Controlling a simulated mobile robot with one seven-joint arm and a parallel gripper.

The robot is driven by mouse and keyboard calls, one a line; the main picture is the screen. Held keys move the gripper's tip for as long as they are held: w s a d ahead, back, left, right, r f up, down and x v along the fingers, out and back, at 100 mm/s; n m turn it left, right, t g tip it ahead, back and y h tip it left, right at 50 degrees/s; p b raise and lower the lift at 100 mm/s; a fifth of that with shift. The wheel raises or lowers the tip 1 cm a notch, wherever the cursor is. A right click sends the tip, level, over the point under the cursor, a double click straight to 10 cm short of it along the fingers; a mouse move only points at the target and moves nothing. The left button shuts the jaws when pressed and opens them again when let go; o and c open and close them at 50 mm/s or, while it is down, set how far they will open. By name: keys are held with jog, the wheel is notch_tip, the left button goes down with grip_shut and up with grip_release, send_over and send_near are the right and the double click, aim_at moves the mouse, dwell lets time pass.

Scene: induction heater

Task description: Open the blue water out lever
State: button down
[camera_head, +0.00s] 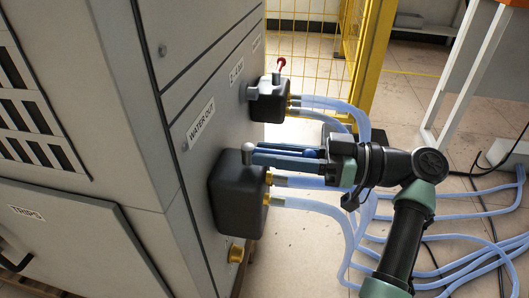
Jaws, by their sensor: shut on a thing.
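The near black valve box (236,198) is fixed to the grey cabinet beside the WATER OUT label (200,125). A grey metal pivot (248,152) stands at its top. The blue lever's knob (310,154) shows between my gripper's fingers, near the palm; most of the handle is hidden by them. My gripper (262,155) reaches in from the right, just above the box and its hoses, with its fingers toward the pivot. It is shut on the blue lever.
A second black valve box (268,102) with a red-tipped lever (281,64) sits farther back. Blue hoses (320,205) run from both boxes to the floor below my arm. A yellow mesh fence (310,45) stands behind; a table leg (460,75) stands at right.

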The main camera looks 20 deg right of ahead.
jog(key=c, duration=0.8)
grip_release()
jog(key=shift+c, duration=0.2)
jog(key=p+v, duration=0.4)
jog(key=v, duration=0.9)
